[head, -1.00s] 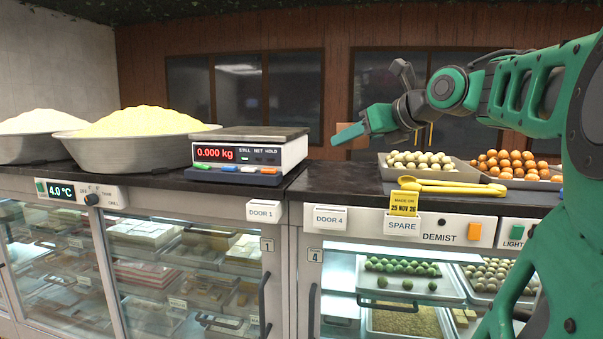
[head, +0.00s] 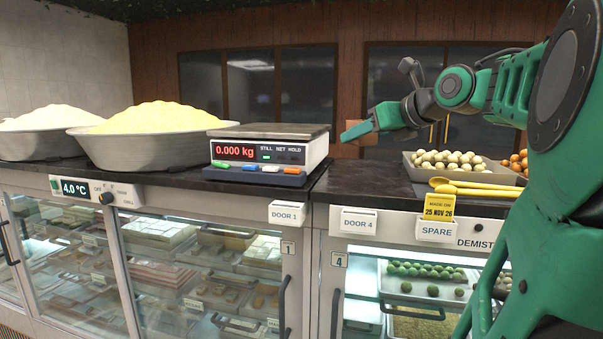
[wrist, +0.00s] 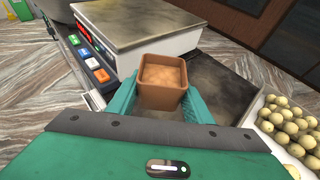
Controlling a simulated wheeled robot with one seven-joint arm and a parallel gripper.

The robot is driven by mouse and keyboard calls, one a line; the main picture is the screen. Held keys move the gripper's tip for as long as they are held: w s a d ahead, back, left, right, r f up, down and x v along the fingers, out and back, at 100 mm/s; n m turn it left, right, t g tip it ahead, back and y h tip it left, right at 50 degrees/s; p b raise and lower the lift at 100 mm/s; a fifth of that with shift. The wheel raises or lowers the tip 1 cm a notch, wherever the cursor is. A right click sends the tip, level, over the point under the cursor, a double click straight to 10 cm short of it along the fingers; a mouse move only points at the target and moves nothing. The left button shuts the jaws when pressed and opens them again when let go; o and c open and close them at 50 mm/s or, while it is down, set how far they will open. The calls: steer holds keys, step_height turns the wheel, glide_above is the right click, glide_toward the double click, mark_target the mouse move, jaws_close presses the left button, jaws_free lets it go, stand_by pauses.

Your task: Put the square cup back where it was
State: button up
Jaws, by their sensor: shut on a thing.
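The square cup (wrist: 162,80) is a small brown, open-topped cup with squarish walls. In the wrist view it sits upright between the two green fingers of my gripper (wrist: 160,103), which is shut on it. It looks empty. In the head view my gripper (head: 357,131) is above the dark counter, right of the scale. The cup is hard to make out there against the brown wall. In the wrist view the scale's metal pan lies just beyond the cup.
The scale (head: 268,155) reads 0.000 kg. Two big bowls (head: 150,150) stand to its left. A tray of pale balls (head: 412,173) and yellow spoons (head: 470,188) lie to the right. Bare dark counter (head: 370,182) shows between scale and tray. Glass-fronted cases are below.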

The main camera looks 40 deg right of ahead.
glide_above(370, 178)
step_height(370, 178, down, 6)
steer(key=shift+s+f, duration=0.1)
steer(key=shift+f, duration=2.2)
steer(key=shift+f, duration=0.1)
steer(key=o, duration=1.2)
